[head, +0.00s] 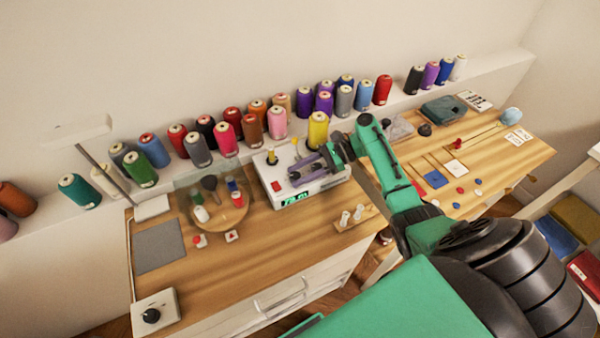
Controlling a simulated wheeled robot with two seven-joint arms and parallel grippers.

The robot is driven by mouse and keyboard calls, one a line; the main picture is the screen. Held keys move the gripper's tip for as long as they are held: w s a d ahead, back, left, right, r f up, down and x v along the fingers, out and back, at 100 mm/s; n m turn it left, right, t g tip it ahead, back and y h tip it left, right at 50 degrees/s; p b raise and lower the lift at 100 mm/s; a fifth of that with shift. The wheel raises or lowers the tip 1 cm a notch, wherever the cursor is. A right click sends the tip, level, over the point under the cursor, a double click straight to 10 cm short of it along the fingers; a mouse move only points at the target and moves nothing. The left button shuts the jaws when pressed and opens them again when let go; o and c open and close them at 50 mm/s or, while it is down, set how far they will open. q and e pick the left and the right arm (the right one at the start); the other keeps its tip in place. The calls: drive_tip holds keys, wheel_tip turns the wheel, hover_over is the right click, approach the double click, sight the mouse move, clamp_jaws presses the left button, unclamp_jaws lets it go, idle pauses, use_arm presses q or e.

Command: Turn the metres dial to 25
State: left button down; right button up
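A white box-shaped machine (322,187) with a red button (276,186) and a small lit green display (296,199) stands on the wooden table. The digits are too small to read surely. My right gripper (293,169) is over the top of this machine, its two grey-purple fingers apart with nothing seen between them. I cannot tell whether it touches the machine. No metres dial shows clearly on the machine; the gripper covers part of its top. A black knob (151,315) sits on a separate white box at the table's front left corner. My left gripper is out of view.
A yellow thread cone (318,130) stands behind the machine, and many coloured cones line the back ledge. A round wooden tray (231,217) with small spools is left of the machine. A grey mat (159,246) lies further left.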

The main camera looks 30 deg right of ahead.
drive_tip(key=b+v, duration=0.3)
drive_tip(key=v, duration=1.1)
drive_tip(key=shift+s+d, duration=0.1)
drive_tip(key=shift+d, duration=0.2)
